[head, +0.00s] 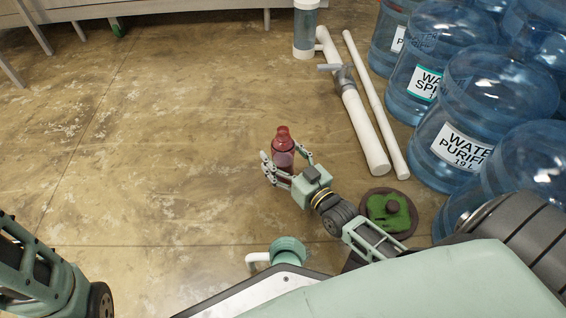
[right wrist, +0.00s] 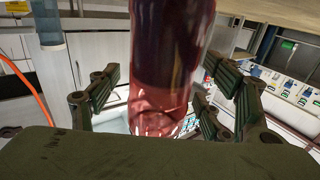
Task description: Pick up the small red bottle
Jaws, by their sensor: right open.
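The small red bottle (head: 283,152) stands upright near the middle of the head view. My right gripper (head: 282,168) is open, with its fingers on either side of the bottle. In the right wrist view the bottle (right wrist: 170,70) fills the middle, between the ribbed fingers of my right gripper (right wrist: 165,105). I cannot tell whether the fingers touch it. Part of the bottle's lower body is hidden by the gripper in the head view. My left arm shows at the lower left of the head view, but its gripper is out of view.
Several large blue water jugs (head: 460,125) stand at the right. White pipes (head: 362,130) with a grey valve lie beside them. A green object on a round brown base (head: 388,212) is close to my right arm. The concrete floor (head: 150,130) at the left is clear.

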